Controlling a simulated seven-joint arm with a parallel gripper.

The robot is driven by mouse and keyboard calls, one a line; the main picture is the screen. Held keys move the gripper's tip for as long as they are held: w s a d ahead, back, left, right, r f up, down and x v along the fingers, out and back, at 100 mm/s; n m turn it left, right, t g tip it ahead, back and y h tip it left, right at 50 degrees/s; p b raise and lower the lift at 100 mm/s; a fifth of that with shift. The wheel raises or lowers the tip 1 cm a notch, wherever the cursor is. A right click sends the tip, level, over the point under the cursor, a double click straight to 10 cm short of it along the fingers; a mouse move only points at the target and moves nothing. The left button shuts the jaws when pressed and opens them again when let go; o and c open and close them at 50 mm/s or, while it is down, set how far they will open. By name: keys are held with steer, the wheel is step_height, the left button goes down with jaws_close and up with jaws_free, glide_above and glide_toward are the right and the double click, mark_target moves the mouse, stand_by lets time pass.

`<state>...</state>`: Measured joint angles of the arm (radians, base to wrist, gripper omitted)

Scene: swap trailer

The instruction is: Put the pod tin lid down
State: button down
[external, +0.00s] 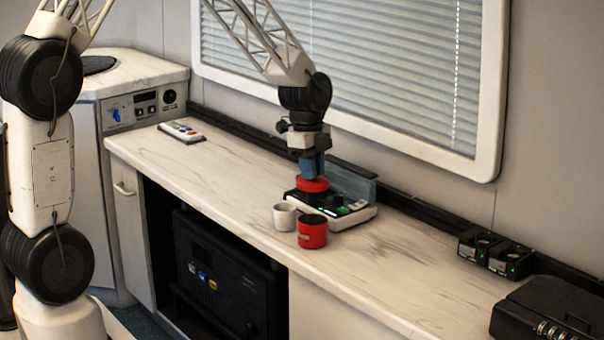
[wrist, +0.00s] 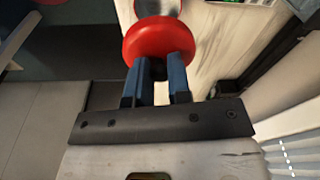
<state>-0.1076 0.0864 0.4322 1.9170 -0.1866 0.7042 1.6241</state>
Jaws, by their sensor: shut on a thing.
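The red pod tin lid (external: 313,185) is held by my gripper (external: 312,170) just above the dark device on the counter. In the wrist view the lid (wrist: 158,38) sits between the blue fingertips of my gripper (wrist: 163,72), which are shut on it. The red pod tin (external: 312,232) stands upright on the counter, in front of and below the lid, with its top open and dark inside. The lid is apart from the tin.
A white cup (external: 285,216) stands left of the tin. A white tray (external: 352,217) with dark and green parts lies close behind it. A remote-like panel (external: 181,132) lies far left. Two black chargers (external: 495,253) and a black case (external: 550,312) stand right. Counter between is clear.

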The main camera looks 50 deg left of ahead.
steer(key=shift+a+f, duration=0.1)
steer(key=shift+a, duration=0.05)
steer(key=s+a+f+n+t, duration=0.1)
steer(key=s+a+f+n, duration=0.8)
steer(key=s+a, duration=0.5)
steer(key=shift+s+f+y, duration=0.4)
steer(key=shift+s+f, duration=0.2)
steer(key=shift+s, duration=0.1)
steer(key=shift+a, duration=0.15)
glide_above(263, 215)
steer(key=shift+s+a+f, duration=0.15)
steer(key=shift+f, duration=0.6)
steer(key=shift+f, duration=0.1)
steer(key=shift+f, duration=1.65)
steer(key=shift+f, duration=0.1)
